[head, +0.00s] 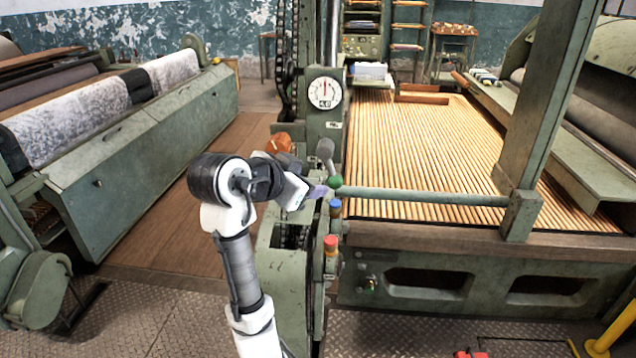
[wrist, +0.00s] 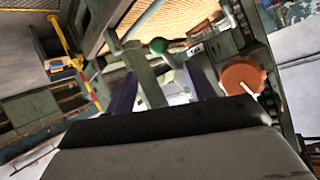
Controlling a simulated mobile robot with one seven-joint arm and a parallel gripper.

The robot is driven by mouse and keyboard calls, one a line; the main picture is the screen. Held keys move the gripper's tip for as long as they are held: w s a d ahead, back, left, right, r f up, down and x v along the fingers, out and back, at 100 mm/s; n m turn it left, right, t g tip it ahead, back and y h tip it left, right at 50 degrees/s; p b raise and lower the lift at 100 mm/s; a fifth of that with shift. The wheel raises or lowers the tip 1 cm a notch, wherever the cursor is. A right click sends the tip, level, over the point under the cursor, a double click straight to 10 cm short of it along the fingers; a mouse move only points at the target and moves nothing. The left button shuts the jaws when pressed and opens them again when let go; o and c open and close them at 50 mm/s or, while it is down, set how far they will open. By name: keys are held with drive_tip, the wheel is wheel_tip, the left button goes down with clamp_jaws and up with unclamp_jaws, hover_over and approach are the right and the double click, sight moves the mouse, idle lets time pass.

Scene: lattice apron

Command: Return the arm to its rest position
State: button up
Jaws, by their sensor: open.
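My arm reaches up from the bottom of the head view, bent at its elbow. My gripper (head: 318,192) is at the machine's control post, next to a lever with a green knob (head: 335,181). In the wrist view my gripper (wrist: 160,92) shows two dark fingers spread apart. The green knob (wrist: 158,46) appears beyond and between them. Nothing is seen held. From these views I cannot tell whether a finger touches the lever.
A dial gauge (head: 324,92) stands above the post. Blue (head: 336,207) and red (head: 331,243) knobs sit below. An orange-brown part (head: 279,143) is behind my wrist. A slatted bed (head: 420,150) lies right, a green machine (head: 150,150) left, with wooden floor (head: 180,215) between.

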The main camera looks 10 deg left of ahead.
drive_tip(key=shift+v, duration=0.75)
